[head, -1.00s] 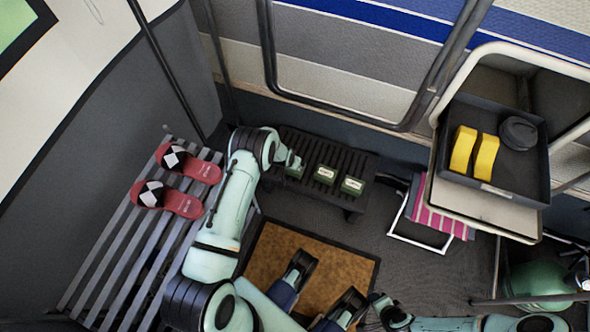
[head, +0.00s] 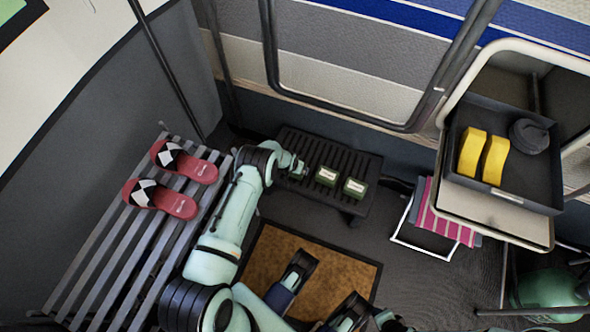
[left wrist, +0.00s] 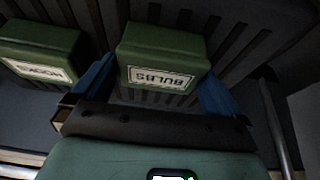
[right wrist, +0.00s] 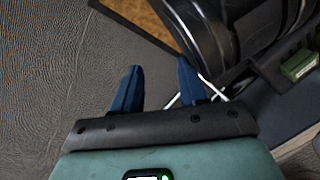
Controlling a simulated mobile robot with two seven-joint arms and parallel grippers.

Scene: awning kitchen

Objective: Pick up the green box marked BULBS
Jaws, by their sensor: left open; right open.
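The green box marked BULBS (left wrist: 160,58) lies on the dark slatted rack, its white label upside down in the left wrist view. My left gripper (head: 298,171) is open over the rack, its blue fingers on either side of this box. I cannot tell whether they touch it. In the head view my gripper hides the box. A second green box (left wrist: 38,50) with a white label sits just left of it in the left wrist view. My right gripper (left wrist: 156,72) is not there; it shows in the right wrist view (right wrist: 155,75), open and empty above the floor.
The slatted rack (head: 345,152) holds two other green boxes (head: 327,176) (head: 355,187) in the head view. A slatted bench (head: 95,250) with red slippers (head: 160,198) stands left. A brown mat (head: 330,275) lies in front. A tray (head: 520,192) with yellow objects is right.

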